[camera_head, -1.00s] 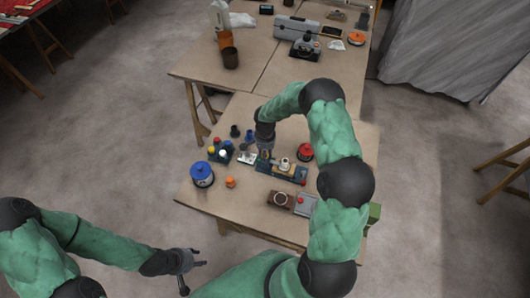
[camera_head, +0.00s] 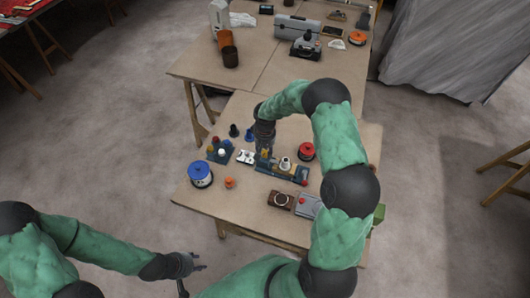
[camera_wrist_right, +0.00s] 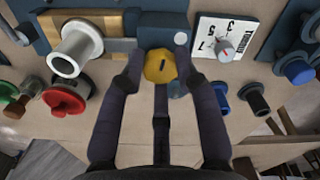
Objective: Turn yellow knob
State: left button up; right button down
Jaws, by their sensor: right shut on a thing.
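The yellow knob (camera_wrist_right: 160,66) is round with a dark mark on its face and sits on a dark blue block (camera_wrist_right: 160,32). In the right wrist view, my right gripper (camera_wrist_right: 161,78) has its fingers on both sides of the knob, shut on it. In the head view my right gripper (camera_head: 264,153) reaches down to the board (camera_head: 283,170) on the near table and largely hides the knob. My left gripper (camera_head: 195,268) is open and empty, off the table's near left side.
A white dial plate (camera_wrist_right: 224,38) with a red-marked pointer is beside the knob. A grey metal cylinder (camera_wrist_right: 75,48) and red knob (camera_wrist_right: 66,97) are on the other side. A blue-topped jar (camera_head: 200,174) and orange knob (camera_head: 229,183) stand near the table's left edge.

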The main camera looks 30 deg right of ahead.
jog(key=n, duration=0.4)
jog(key=shift+n, duration=0.3)
jog(key=n, duration=1)
jog(key=n+p, duration=0.1)
jog(key=n, duration=0.4)
jog(key=shift+n, duration=0.3)
jog(key=c, duration=0.9)
grip_release()
jog(key=shift+r, duration=0.1)
